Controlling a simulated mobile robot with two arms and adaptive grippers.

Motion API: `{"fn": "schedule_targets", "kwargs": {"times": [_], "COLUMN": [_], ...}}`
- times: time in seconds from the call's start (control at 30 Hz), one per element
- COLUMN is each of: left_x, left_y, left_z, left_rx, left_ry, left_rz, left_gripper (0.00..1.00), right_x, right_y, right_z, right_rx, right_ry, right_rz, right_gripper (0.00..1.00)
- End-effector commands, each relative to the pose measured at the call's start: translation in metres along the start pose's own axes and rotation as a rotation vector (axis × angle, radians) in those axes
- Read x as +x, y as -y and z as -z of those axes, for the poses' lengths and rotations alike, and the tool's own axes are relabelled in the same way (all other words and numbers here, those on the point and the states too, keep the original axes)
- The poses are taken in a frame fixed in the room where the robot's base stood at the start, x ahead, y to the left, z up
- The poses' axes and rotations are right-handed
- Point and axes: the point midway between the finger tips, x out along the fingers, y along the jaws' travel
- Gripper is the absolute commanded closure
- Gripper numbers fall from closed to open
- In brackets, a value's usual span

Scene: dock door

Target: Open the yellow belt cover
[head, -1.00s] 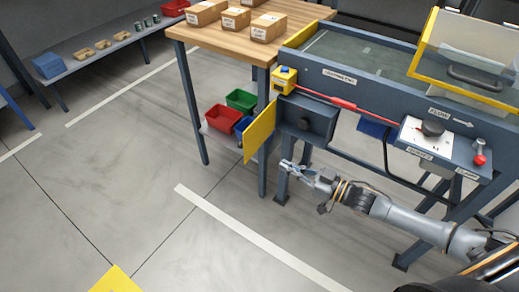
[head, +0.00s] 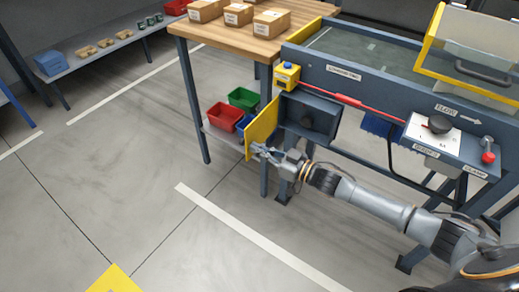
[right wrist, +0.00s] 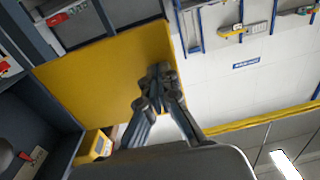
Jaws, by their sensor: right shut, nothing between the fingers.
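The yellow cover (head: 262,131) is a flat panel at the left edge of a dark box (head: 310,118) on the conveyor's side. It stands swung out, and the box front is uncovered, with a dark round part inside. My right gripper (head: 257,149) is shut and empty at the panel's lower edge, on the box side. In the right wrist view the yellow cover (right wrist: 110,75) lies just past the closed fingers (right wrist: 156,80); I cannot tell whether they touch it. My left gripper is not in view.
A clear guard with a yellow frame (head: 426,42) and handle sits on the conveyor at right. A control panel (head: 434,134) is below it. A wooden table (head: 240,38) with cartons stands behind the cover, above red (head: 224,116) and green bins. The floor at left is clear.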

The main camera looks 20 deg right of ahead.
Motion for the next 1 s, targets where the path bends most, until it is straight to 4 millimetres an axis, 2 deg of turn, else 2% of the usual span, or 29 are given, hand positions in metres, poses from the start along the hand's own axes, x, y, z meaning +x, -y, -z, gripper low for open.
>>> {"fn": "schedule_targets", "kwargs": {"times": [0.27, 0.33, 0.43, 0.93, 1.0], "left_x": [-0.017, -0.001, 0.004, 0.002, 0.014], "left_y": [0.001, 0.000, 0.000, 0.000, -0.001], "left_z": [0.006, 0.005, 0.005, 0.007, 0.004], "left_rx": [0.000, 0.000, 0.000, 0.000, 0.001], "left_ry": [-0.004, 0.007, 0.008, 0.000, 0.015], "left_rz": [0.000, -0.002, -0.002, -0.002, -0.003], "left_gripper": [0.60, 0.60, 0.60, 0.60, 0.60], "right_x": [0.021, 0.035, 0.045, 0.045, 0.043], "right_y": [0.004, 0.003, 0.002, 0.003, 0.004], "right_z": [0.004, 0.003, 0.001, 0.000, 0.001], "right_rx": [0.008, 0.002, 0.000, 0.001, 0.001], "right_ry": [-0.002, -0.002, -0.001, 0.001, 0.001], "right_rz": [-0.095, -0.097, -0.096, -0.094, -0.094], "right_gripper": [1.00, 1.00, 1.00, 1.00, 1.00]}}
